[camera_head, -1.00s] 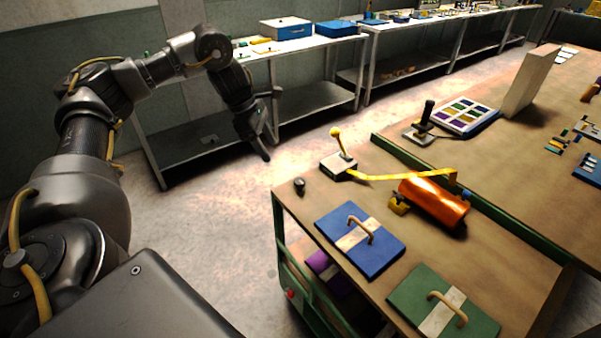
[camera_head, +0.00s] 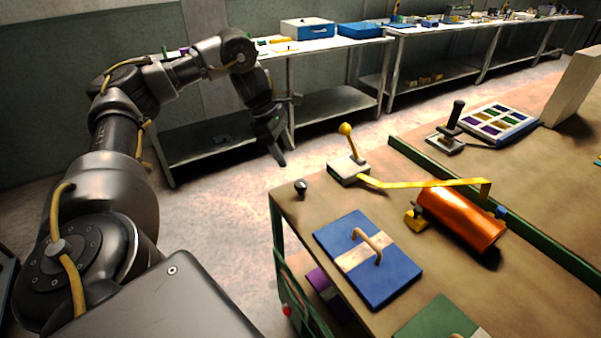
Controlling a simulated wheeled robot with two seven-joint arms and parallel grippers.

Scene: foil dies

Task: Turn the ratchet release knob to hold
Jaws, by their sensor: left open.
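A small dark knob (camera_head: 301,188) stands at the near left corner of the brown bench top (camera_head: 310,222). Its marking is too small to read. Behind it is a pale box with a yellow ball-topped lever (camera_head: 347,143), and a yellow strip (camera_head: 420,183) runs from the box to a shiny orange foil roll (camera_head: 460,218). I cannot tell for certain which is the ratchet release knob. My left gripper (camera_head: 288,131) is open and empty, hanging over the floor gap beyond the bench's left corner, apart from the knob. My right gripper is not in view.
A blue panel with a tan handle (camera_head: 382,262) lies on the bench, with a green panel (camera_head: 437,320) nearer. A black joystick (camera_head: 452,120) and a colour-patch tray (camera_head: 498,124) lie beyond the green rail (camera_head: 440,179). Metal shelves (camera_head: 335,106) line the back.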

